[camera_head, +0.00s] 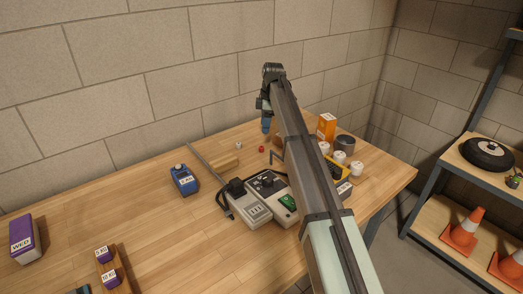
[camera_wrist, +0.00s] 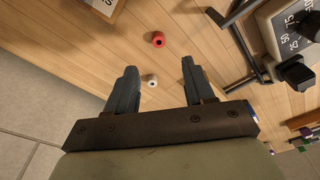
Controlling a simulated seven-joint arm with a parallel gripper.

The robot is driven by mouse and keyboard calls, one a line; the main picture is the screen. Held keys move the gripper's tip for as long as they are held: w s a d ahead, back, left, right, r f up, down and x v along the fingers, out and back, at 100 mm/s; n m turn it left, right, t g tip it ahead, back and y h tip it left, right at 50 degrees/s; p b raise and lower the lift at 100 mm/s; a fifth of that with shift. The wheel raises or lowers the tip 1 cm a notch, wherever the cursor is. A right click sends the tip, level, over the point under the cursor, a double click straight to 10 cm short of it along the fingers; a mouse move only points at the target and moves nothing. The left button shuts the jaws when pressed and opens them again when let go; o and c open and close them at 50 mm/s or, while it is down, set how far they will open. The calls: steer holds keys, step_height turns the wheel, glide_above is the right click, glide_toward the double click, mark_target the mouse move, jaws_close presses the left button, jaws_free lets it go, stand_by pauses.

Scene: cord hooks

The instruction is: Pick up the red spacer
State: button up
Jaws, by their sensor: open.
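The red spacer (camera_head: 262,149) is a small red cylinder on the wooden table, just below my gripper in the head view. My gripper (camera_wrist: 159,66) is open and empty above the table, pointing down; in the head view the gripper (camera_head: 266,124) hangs near the back wall. A small white spacer (camera_wrist: 152,79) shows between the fingers, and in the head view (camera_head: 237,144) to the left of the red one.
A grey device with a dial (camera_head: 265,182) and a metal bracket stand near the red spacer. A wooden block (camera_head: 222,165), blue meter (camera_head: 184,180), orange box (camera_head: 326,126), grey cup (camera_head: 344,145) and white rolls (camera_head: 357,168) are around. The table's left middle is clear.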

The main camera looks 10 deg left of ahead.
mark_target(262, 147)
steer(key=f, duration=0.3)
steer(key=a+f, duration=0.1)
steer(key=f, duration=0.6)
steer(key=shift+a+f, duration=0.15)
steer(key=shift+f, duration=0.05)
jaws_close()
